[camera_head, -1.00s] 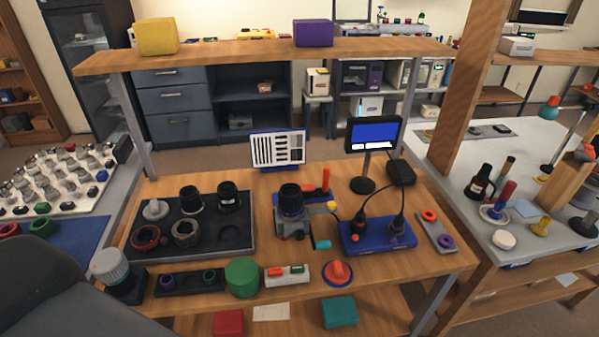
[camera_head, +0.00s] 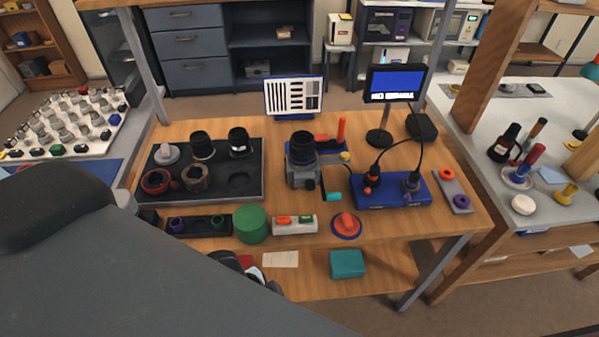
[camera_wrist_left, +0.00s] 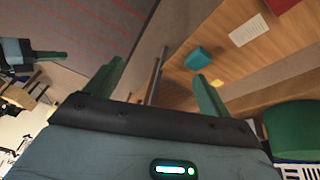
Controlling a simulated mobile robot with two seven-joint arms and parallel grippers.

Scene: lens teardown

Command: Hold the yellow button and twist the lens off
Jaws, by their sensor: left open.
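A grey camera body (camera_head: 303,178) stands on the wooden bench with a black lens (camera_head: 302,145) pointing up out of it. A small yellow piece (camera_head: 345,156) shows just right of the camera; I cannot tell whether it is the button.
A black tray (camera_head: 225,190) with lenses and rings lies left of the camera. A green cylinder (camera_head: 250,223), a red knob (camera_head: 346,225) and a blue box (camera_head: 390,190) with cables surround the front and right. A lower shelf holds a teal box (camera_head: 347,264).

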